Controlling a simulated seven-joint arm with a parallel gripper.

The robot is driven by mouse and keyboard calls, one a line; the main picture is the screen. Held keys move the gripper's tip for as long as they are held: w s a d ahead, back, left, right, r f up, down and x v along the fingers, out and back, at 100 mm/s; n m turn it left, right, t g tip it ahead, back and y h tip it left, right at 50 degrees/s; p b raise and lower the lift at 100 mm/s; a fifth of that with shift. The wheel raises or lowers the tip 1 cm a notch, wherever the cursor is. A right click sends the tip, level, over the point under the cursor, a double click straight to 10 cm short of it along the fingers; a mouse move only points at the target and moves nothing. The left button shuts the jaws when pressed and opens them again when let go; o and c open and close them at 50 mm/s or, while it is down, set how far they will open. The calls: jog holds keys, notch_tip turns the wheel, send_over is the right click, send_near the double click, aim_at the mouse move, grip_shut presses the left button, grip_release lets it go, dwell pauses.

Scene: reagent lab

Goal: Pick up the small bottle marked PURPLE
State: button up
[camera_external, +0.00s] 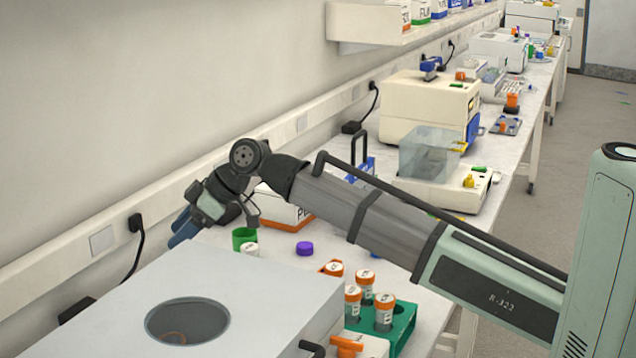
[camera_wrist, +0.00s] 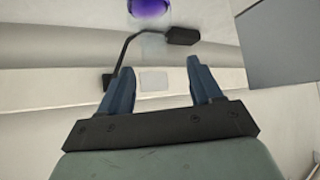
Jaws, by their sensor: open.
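A small purple round item (camera_external: 304,248) stands on the bench in the external view, right of my gripper (camera_external: 180,232). No PURPLE marking can be read on it, and I cannot tell whether it is a whole bottle or only a cap. My gripper is near the wall, well apart from the purple item, with its blue fingers pointing down and left. In the wrist view the two fingers (camera_wrist: 160,68) are apart with nothing between them. A purple thing (camera_wrist: 150,7) is cut off at the top edge there.
A green container (camera_external: 244,238) and a white-capped bottle (camera_external: 250,249) stand near my gripper. A large white box with a round opening (camera_external: 260,300) fills the front. A green rack (camera_external: 404,325) holds orange-capped tubes. A black plug and cable (camera_wrist: 180,36) are on the wall.

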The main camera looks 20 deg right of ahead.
jog(key=x, duration=0.5)
jog(key=shift+w+d+f, duration=0.2)
jog(key=shift+w+f, duration=0.05)
jog(key=shift+f, duration=0.1)
grip_shut()
dwell(0.4)
